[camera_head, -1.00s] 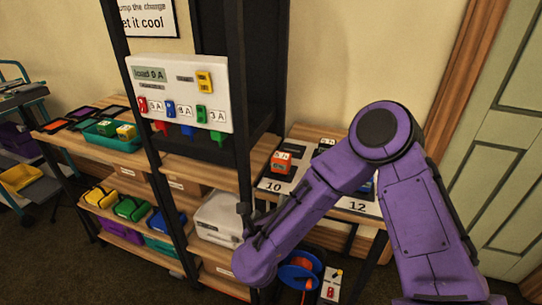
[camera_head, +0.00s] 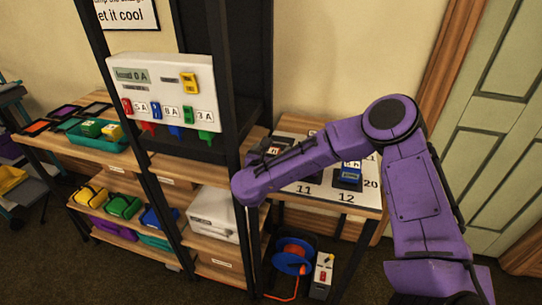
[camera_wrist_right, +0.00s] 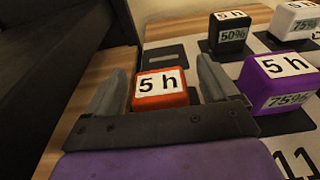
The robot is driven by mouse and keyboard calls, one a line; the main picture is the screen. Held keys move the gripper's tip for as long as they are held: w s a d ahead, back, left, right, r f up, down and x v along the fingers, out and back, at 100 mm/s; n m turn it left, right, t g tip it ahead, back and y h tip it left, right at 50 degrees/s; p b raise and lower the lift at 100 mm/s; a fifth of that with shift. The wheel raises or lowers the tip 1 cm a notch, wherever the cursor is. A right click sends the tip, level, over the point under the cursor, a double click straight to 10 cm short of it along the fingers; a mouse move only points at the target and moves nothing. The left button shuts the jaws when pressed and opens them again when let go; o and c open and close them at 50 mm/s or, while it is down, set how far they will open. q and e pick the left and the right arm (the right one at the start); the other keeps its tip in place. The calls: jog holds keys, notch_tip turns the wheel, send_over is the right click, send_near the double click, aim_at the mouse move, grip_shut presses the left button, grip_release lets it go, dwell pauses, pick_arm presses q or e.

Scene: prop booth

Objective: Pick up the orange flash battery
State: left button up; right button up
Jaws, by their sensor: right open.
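The orange flash battery (camera_wrist_right: 160,92) is a small block with a white "5 h" label on top, seen in the right wrist view. It sits on the board on the bench. My right gripper (camera_wrist_right: 163,78) is open, with one finger on each side of the battery; I cannot tell whether they touch it. In the head view my purple right arm reaches to the bench, and its gripper (camera_head: 268,150) shows small and dark beside the black post. The orange battery is largely hidden there. My left gripper is not in view.
A purple "5 h 75%" battery (camera_wrist_right: 278,82) stands close right of the gripper. A black "50%" battery (camera_wrist_right: 230,33) and a white one (camera_wrist_right: 296,22) stand behind. A blue battery (camera_head: 349,174) is farther right. The rack's dark post (camera_head: 230,100) stands close left.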

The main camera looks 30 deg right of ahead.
jog(key=shift+a, duration=0.1)
jog(key=c, duration=1.3)
